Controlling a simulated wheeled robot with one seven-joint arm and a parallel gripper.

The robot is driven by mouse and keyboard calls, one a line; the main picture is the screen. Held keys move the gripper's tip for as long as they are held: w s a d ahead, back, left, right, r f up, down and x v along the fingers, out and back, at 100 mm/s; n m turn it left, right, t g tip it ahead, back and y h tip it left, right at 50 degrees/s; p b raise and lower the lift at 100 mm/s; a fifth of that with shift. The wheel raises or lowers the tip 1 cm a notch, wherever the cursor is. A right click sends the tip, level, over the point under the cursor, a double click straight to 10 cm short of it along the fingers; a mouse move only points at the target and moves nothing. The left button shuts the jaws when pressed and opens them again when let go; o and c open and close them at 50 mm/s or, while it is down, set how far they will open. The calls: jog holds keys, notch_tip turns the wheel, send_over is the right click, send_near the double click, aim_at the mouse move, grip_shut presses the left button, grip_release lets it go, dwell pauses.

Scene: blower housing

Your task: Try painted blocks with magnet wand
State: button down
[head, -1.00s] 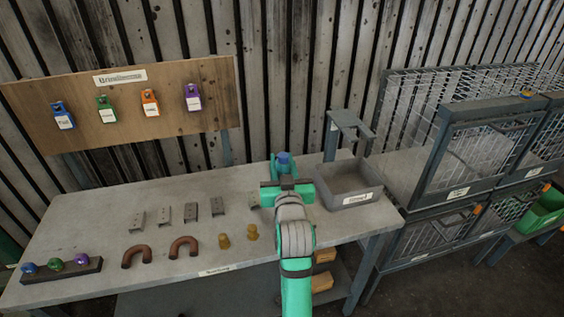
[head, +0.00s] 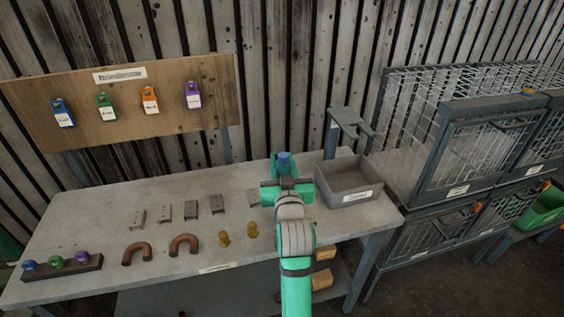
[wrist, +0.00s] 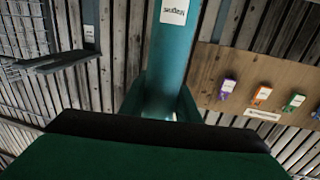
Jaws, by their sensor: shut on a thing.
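My gripper (head: 283,172) is above the back right of the workbench (head: 100,213), shut on a teal-blue wand-like piece (head: 284,158). In the wrist view this piece (wrist: 180,58) is a long teal shaft with a white label between my fingers; its far end is out of frame. A row of small grey blocks lies on the bench, from a left one (head: 138,216) to one beside my gripper (head: 254,197). No bright paint shows on them. A grey open bin (head: 348,198) with a white label stands right of my gripper.
Two brown horseshoe shapes (head: 137,253) and two brass pieces (head: 224,240) lie in front of the blocks. A dark rack (head: 88,265) holds coloured knobs. Coloured tags hang on a wooden board (head: 120,98). Wire cages (head: 470,150) stand to the right.

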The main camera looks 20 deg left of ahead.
notch_tip(320, 180, up, 8)
jog(key=shift+f, duration=0.25)
dwell(0.8)
dwell(0.9)
